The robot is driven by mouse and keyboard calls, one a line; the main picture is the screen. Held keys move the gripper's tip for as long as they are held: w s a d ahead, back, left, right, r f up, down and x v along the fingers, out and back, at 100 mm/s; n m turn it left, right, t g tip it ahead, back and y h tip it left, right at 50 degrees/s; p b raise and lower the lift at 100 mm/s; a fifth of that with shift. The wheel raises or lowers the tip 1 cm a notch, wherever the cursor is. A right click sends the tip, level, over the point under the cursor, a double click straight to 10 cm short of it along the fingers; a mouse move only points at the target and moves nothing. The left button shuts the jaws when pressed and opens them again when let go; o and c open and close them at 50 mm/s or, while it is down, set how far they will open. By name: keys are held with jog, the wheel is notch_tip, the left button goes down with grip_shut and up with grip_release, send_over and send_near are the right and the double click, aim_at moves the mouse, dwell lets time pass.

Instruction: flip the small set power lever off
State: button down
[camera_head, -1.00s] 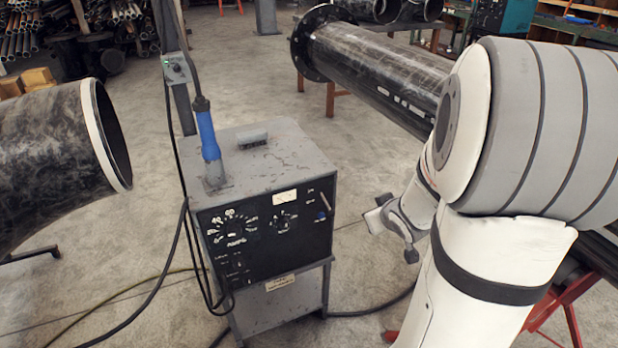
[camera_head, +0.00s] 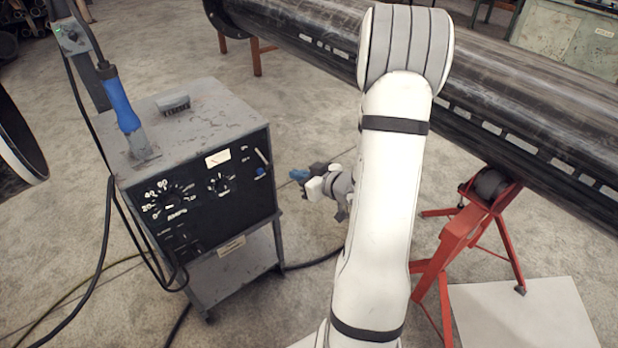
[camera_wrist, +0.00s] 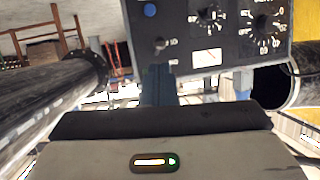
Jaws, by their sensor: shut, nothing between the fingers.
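The power set (camera_head: 200,245) is a grey cabinet with a black front panel, left of centre in the head view. Its small pale lever (camera_head: 262,156) is at the panel's upper right, tilted, above a blue knob (camera_head: 260,172). In the wrist view the panel is upside down, with the lever (camera_wrist: 160,45) below the blue knob (camera_wrist: 150,10); its exact position is hard to tell. My gripper (camera_head: 298,175) is shut and empty, to the right of the panel and apart from it. Its blue fingers (camera_wrist: 159,84) point toward the lever in the wrist view.
Two dials (camera_head: 168,200) and (camera_head: 220,183) sit on the panel. A blue torch (camera_head: 122,105) stands on the cabinet top, with cables down its left side. A large flanged pipe (camera_head: 480,95) lies behind my arm on a red stand (camera_head: 450,240). Floor is clear between gripper and cabinet.

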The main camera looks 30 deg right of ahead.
aim_at(272, 168)
jog(key=x, duration=0.8)
jog(key=shift+s, duration=0.1)
